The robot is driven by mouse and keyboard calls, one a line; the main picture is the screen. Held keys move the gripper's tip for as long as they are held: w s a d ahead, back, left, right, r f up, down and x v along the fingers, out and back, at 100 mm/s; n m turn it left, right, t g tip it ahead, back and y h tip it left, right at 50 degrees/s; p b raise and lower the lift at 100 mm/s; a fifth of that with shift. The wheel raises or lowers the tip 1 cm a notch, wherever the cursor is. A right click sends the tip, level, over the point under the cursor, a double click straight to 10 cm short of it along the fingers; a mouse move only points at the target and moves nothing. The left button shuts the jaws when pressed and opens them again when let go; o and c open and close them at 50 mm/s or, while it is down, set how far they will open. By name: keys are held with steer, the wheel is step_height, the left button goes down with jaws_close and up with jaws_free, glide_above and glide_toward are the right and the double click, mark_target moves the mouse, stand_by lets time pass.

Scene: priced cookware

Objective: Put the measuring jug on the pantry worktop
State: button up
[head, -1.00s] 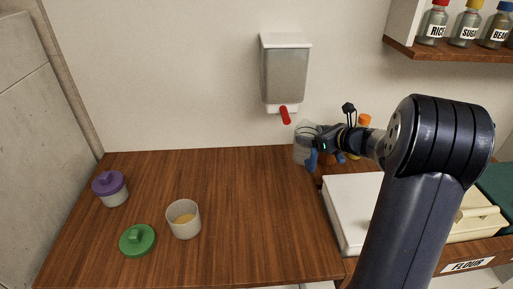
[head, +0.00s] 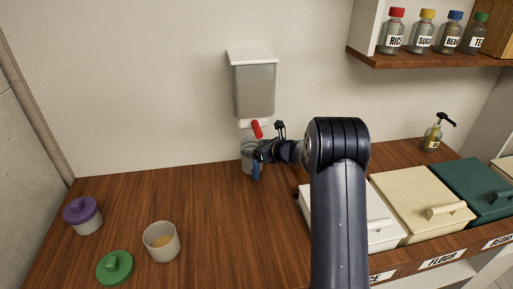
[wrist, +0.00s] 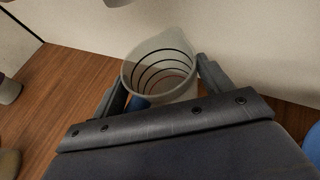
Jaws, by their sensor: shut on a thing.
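The clear measuring jug (head: 247,158) is in my gripper (head: 259,154), upright, below the red-levered dispenser near the back wall. In the wrist view, the jug (wrist: 160,62) shows dark rings and one reddish ring, and sits between the two fingers of my gripper (wrist: 163,88). A blue part, seemingly its handle (head: 256,172), hangs at the near side. I see no clear contents in the jug. The brown wooden worktop (head: 215,225) lies beneath it. I cannot tell whether the jug's base touches the wood.
The wall dispenser (head: 254,90) has a red lever (head: 257,129) just above the jug. A purple-lidded canister (head: 83,215), a green lid (head: 115,267) and an open canister (head: 161,242) stand at left. Lidded bins (head: 420,205) stand at right. The worktop's middle is clear.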

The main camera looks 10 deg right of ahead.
steer(key=shift+f, duration=0.2)
steer(key=o, duration=1.4)
steer(key=shift+o, duration=0.2)
steer(key=shift+r, duration=0.2)
steer(key=shift+s+d+r, duration=0.15)
steer(key=b+v, duration=0.1)
steer(key=v, duration=1)
steer(key=shift+s+d, duration=0.15)
steer(key=shift+s, duration=0.05)
